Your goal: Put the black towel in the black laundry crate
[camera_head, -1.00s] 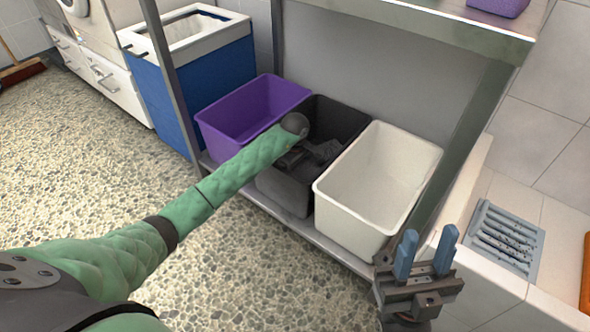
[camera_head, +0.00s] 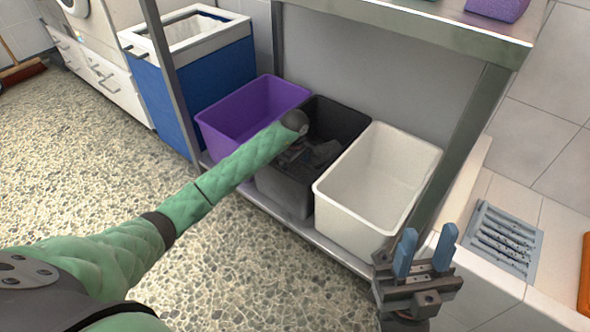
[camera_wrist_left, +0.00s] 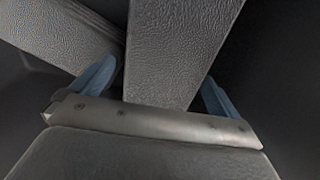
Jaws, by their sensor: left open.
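The black laundry crate (camera_head: 281,194) stands on the low shelf between a purple and a white crate. My left arm reaches over its front wall, and my left gripper (camera_head: 296,157) is down inside it, partly hidden by the arm. The dark grey-black towel (camera_head: 326,151) lies in the crate by this gripper. In the left wrist view the blue fingers are spread apart, with a textured fold of the towel (camera_wrist_left: 180,50) between them and another fold to the left. My right gripper (camera_head: 428,242) is open and empty in front of the white crate.
The purple crate (camera_head: 225,127) and the white crate (camera_head: 345,215) look empty. A metal shelf top (camera_head: 420,25) overhangs the crates, with a post (camera_head: 172,90) at the left. A blue hamper (camera_head: 220,75) stands behind left. A ledge with a grey grate (camera_head: 503,238) is at right.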

